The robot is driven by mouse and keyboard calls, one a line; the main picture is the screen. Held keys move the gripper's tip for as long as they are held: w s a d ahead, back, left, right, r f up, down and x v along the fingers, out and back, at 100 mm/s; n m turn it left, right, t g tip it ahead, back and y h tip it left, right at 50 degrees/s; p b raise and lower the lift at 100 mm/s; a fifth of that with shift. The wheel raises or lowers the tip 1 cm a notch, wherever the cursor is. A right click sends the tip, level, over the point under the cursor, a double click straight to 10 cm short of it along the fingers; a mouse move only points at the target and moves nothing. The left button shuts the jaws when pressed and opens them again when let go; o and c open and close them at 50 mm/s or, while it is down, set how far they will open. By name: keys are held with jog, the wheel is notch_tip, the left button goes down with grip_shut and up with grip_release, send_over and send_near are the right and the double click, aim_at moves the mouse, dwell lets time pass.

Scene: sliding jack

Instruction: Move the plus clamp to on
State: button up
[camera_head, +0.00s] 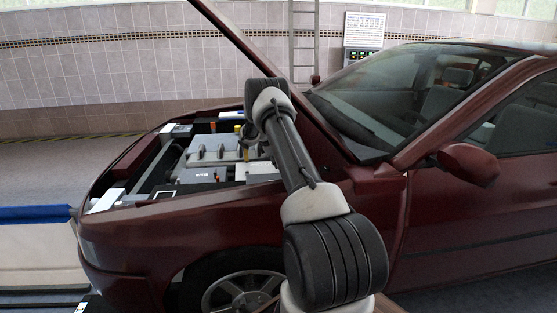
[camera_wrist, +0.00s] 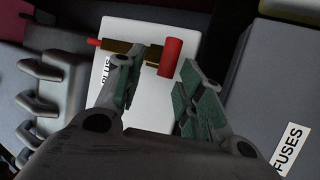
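The plus clamp shows in the wrist view as a brass bar (camera_wrist: 146,52) with a red cylindrical handle (camera_wrist: 170,57) at its right end and a thin red piece at its left. It lies over a white box (camera_wrist: 152,112) with a partly hidden PLUS label. My gripper (camera_wrist: 161,80) is open, with green-padded fingers. The red handle appears just beyond the gap between the fingertips, nearer the right one. The left finger covers part of the brass bar and the label. In the head view my arm hides the gripper and clamp.
A grey FUSES box (camera_wrist: 281,80) stands close on the right in the wrist view, and a ribbed grey part (camera_wrist: 50,90) is on the left. In the head view, the dark red car (camera_head: 190,225) has its bonnet raised over the engine bay.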

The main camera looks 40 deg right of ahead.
jog(key=v, duration=1.2)
